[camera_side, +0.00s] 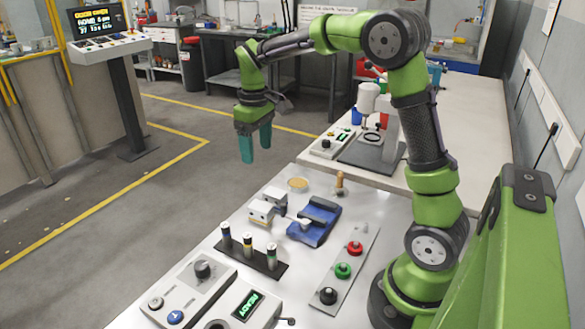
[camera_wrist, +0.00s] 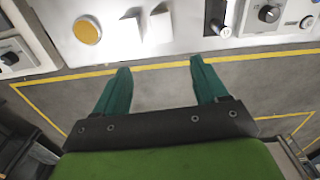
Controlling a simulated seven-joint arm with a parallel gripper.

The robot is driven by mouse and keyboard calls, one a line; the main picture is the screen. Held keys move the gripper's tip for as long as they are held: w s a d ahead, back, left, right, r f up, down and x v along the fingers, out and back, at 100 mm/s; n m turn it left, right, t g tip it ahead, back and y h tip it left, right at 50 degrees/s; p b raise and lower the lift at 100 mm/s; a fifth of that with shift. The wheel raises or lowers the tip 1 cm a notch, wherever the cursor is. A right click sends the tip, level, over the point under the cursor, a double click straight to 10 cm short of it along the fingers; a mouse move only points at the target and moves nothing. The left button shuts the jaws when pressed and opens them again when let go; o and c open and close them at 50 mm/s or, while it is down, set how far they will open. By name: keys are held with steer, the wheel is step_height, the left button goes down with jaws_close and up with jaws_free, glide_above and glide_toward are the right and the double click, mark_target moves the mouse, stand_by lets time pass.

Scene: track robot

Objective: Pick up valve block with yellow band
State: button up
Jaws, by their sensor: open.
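Two small white blocks stand close together on the light worktop in the side view, one nearer (camera_side: 261,213) and one farther (camera_side: 276,198). They look like the valve blocks. The nearer one shows a yellowish patch low down, but I cannot tell whether it is a band. In the wrist view, two white blocks, a left one (camera_wrist: 131,28) and a right one (camera_wrist: 160,28), show near the top edge, with no band visible. My gripper (camera_side: 256,155) is open and empty, pointing down, well above the worktop and beyond its far edge. Its fingertips also show in the wrist view (camera_wrist: 160,66).
Beside the blocks are a blue item (camera_side: 318,228), a tan disc (camera_side: 297,184) and a small wooden-looking peg (camera_side: 340,183). A black rack (camera_side: 252,261) with three upright cylinders stands nearer. A strip (camera_side: 346,262) carries red, green and black knobs. Control boxes (camera_side: 190,287) fill the front.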

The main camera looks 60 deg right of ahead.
mark_target(261, 206)
steer(key=f, duration=1.7)
steer(key=shift+s+a, duration=0.15)
steer(key=shift+a, duration=0.1)
jaws_close()
